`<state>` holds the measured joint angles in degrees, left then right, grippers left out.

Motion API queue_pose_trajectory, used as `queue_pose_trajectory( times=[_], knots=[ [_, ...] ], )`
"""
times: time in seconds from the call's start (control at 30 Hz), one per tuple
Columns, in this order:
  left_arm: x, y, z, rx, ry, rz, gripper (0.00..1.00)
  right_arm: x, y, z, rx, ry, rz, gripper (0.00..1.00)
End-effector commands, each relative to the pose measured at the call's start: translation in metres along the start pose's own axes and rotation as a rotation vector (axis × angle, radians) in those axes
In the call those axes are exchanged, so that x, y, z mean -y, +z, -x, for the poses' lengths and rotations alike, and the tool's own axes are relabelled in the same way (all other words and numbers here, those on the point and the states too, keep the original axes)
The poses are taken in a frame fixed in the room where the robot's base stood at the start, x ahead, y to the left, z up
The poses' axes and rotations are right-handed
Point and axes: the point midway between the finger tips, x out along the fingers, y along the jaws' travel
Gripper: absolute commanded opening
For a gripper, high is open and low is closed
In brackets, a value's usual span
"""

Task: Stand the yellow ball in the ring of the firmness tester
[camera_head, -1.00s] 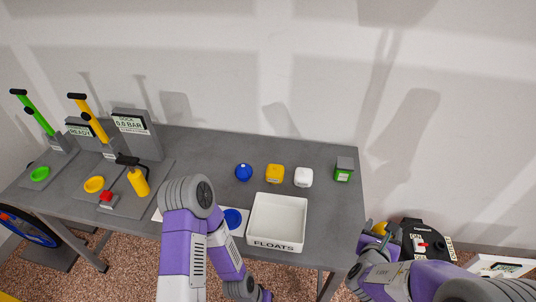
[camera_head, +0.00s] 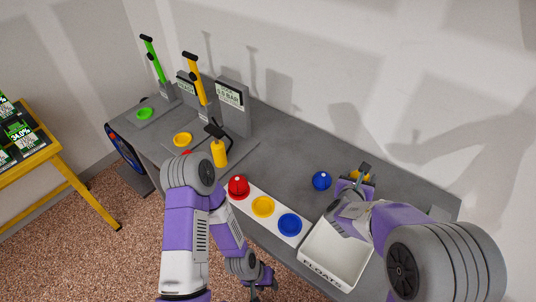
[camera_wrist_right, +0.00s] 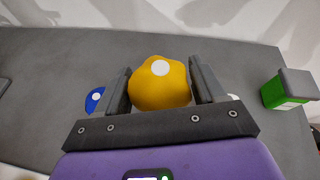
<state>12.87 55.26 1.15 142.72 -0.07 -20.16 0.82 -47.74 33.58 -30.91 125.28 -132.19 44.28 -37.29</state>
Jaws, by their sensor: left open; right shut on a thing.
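The yellow ball (camera_wrist_right: 160,84), rounded and slightly lumpy with a white spot, is between the fingers of my right gripper (camera_wrist_right: 158,88), which is shut on it. In the head view, my right gripper (camera_head: 357,180) is over the back right of the table, right of a blue ball (camera_head: 321,181); I cannot tell whether the yellow ball touches the table. My left gripper (camera_head: 262,281) is open, low in front of the table.
A white strip (camera_head: 275,209) holds a red ball and yellow and blue round places. A white FLOATS bin (camera_head: 315,262) stands at the front right. A yellow bottle-like part (camera_head: 219,153) stands by the panels. A green box (camera_wrist_right: 287,90) is at the right.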

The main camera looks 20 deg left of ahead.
Motion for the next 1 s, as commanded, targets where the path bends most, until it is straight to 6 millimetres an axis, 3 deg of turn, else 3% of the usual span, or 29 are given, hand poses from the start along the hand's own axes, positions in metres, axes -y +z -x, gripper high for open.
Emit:
queue_pose_trajectory(
  times=[0.03,0.2,0.3,0.43,0.63,0.83,1.0],
  knots=[
    [-0.001,0.000,0.003,0.000,0.000,0.000,0.43,-0.026,0.011,-0.010,0.007,0.025,0.012,0.39],
    [-0.003,0.000,0.008,0.000,0.000,0.000,0.43,-0.115,0.033,-0.031,0.018,0.113,0.049,0.39],
    [-0.004,0.000,0.011,0.000,0.000,0.000,0.43,-0.162,0.039,-0.037,0.026,0.162,0.069,0.39],
    [-0.005,0.000,0.013,0.000,0.000,0.000,0.43,-0.209,0.042,-0.039,0.034,0.213,0.088,0.39],
    [-0.004,0.000,0.012,-0.001,0.000,0.000,0.43,-0.242,0.039,-0.040,0.041,0.251,0.105,0.39],
    [0.000,0.000,0.001,0.000,0.000,0.000,0.43,-0.250,0.007,-0.054,0.041,0.252,0.107,0.39],
    [0.001,0.000,-0.002,0.000,0.000,0.000,0.43,-0.253,-0.005,-0.059,0.043,0.254,0.106,0.39]
  ],
)
